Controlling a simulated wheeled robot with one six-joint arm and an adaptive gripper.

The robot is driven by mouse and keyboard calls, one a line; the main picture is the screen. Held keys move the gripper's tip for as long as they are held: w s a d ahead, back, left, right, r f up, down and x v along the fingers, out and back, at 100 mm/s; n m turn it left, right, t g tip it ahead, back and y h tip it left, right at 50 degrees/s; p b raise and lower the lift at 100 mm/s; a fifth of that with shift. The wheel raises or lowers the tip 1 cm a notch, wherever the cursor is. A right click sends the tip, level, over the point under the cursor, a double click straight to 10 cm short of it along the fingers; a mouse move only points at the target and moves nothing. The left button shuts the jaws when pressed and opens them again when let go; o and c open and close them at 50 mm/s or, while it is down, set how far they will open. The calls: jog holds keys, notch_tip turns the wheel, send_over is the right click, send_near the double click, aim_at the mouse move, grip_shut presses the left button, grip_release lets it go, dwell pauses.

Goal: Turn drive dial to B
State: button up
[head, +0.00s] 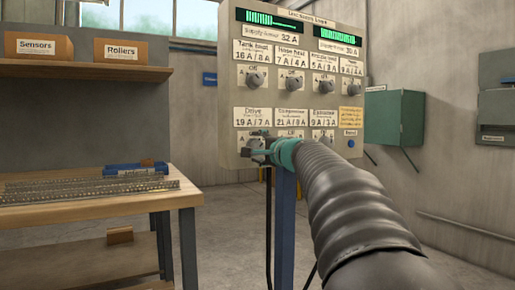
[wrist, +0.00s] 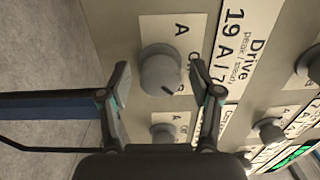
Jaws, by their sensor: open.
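The drive dial (wrist: 162,70) is a round grey knob on the panel under the label "Drive 19 A / 7 A" (head: 252,117). In the wrist view it lies between the two open fingertips of my gripper (wrist: 160,75), with a gap on each side. A short dark pointer mark shows on the knob's lower right edge, towards partly hidden lettering. An "A" stands on the plate beside the knob; I cannot read a B. In the head view my gripper (head: 256,145) is at the panel's lower left and mostly hides the dial.
The grey control panel (head: 228,60) has several more dials, including the neighbouring one (wrist: 163,132) near my finger. A blue post (head: 286,225) supports it. A workbench (head: 95,214) stands at the left, and a green box (head: 393,118) hangs at the right.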

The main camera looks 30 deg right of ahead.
jog(key=s, duration=1.1)
jog(key=shift+s+d, duration=0.3)
jog(key=shift+s, duration=0.05)
jog(key=shift+f, duration=0.1)
